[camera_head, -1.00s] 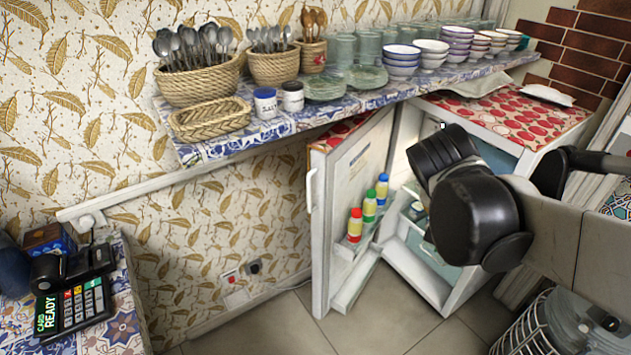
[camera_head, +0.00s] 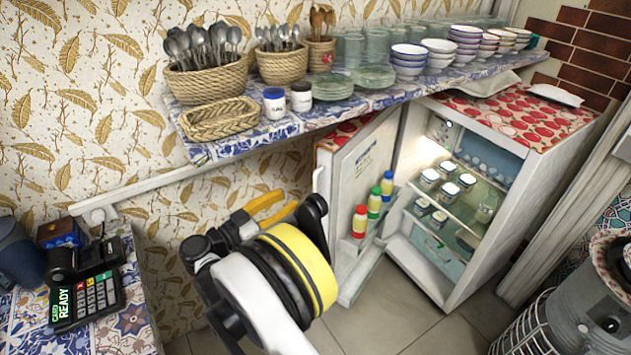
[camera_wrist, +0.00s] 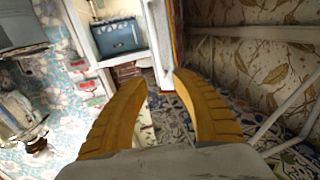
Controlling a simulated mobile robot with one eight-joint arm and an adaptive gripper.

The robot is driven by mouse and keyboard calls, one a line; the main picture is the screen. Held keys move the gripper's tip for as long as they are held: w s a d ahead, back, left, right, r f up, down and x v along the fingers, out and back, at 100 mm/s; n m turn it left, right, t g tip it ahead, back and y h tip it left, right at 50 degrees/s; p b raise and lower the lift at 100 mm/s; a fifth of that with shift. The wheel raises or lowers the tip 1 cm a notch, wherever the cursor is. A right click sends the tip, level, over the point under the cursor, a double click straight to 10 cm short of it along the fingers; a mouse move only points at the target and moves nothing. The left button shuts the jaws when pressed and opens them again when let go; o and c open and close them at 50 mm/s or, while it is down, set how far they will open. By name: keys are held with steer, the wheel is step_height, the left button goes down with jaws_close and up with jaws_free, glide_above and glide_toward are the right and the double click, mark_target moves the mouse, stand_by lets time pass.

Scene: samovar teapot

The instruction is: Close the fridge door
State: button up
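The white fridge (camera_head: 490,135) stands at the right under a red patterned top, its lit inside showing jars on shelves. Its door (camera_head: 350,185) stands wide open to the left, its inner face with bottles turned toward the right.
A tiled shelf (camera_head: 375,98) with baskets, jars, glasses and bowls runs above the door. A counter with a card reader (camera_head: 85,298) is at the left. A metal samovar-like vessel (camera_head: 590,300) stands at the lower right. Floor is free before the fridge.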

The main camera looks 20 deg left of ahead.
mark_target(314, 184)
steer(key=b+x, duration=0.3)
steer(key=x, duration=0.6)
steer(key=shift+w+d+f, duration=0.1)
steer(key=shift+w+d, duration=0.05)
steer(key=shift+w, duration=0.05)
steer(key=shift+w+d, duration=0.3)
steer(key=shift+w, duration=0.25)
jaws_close()
